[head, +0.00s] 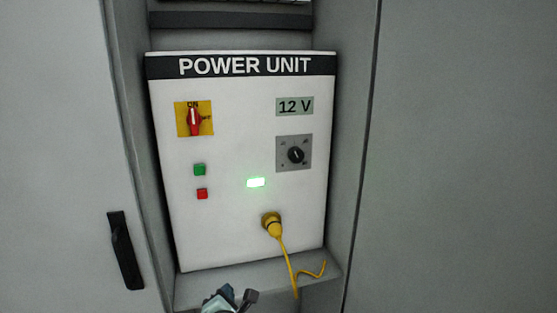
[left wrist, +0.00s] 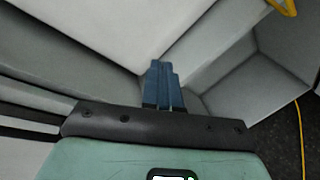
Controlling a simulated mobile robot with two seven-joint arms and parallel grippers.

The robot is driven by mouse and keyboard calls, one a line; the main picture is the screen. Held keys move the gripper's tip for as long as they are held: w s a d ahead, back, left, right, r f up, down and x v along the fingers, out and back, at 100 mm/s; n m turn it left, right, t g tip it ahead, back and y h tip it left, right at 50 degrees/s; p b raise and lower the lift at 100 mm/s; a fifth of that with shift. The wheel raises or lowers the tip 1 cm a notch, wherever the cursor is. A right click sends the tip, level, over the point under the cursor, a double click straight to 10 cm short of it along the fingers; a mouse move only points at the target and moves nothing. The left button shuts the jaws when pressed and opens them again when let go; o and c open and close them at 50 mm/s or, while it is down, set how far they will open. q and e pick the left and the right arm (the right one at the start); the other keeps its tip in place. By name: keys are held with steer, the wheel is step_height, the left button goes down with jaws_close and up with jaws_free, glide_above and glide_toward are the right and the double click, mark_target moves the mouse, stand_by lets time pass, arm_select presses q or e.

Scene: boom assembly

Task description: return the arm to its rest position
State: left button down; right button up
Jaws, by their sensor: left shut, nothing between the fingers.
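My left gripper (head: 232,298) is at the bottom edge of the head view, in front of the shelf below the power unit (head: 232,235). In the left wrist view its blue fingers (left wrist: 160,80) are together with nothing between them, and it touches nothing that I can see. Most of my left arm is out of view. My right gripper is not in view.
The power unit has a red switch (head: 194,119) at ON, a lit green lamp (head: 256,182) and a black knob (head: 295,155). A yellow plug (head: 271,223) sits in the panel, its cable (head: 289,267) hanging down. A cabinet door with a black handle (head: 125,250) is at the left.

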arm_select(q)
steer(key=s+a+f+m+g+h+p, duration=0.1)
steer(key=s+f+m+g, duration=0.2)
steer(key=f, duration=0.7)
steer(key=s+f+m+g+h, duration=0.1)
steer(key=s+f+m, duration=0.2)
steer(key=f+m, duration=0.5)
steer(key=s+f+m+g+h+p, duration=0.1)
steer(key=s+f+m+g, duration=0.15)
steer(key=s+f, duration=0.45)
steer(key=s+f+m+g, duration=0.25)
steer(key=s+f, duration=0.25)
steer(key=f, duration=0.5)
steer(key=s+f+m+g+h+p, duration=0.1)
steer(key=s+f+m+g, duration=0.2)
steer(key=s, duration=0.8)
steer(key=s+d+f+m+g+h, duration=0.1)
steer(key=s+f+m+g, duration=0.2)
steer(key=s, duration=0.9)
steer(key=shift+s+d+f+m+g+h+p, duration=0.3)
steer(key=shift+m+p, duration=0.05)
steer(key=shift+m, duration=0.05)
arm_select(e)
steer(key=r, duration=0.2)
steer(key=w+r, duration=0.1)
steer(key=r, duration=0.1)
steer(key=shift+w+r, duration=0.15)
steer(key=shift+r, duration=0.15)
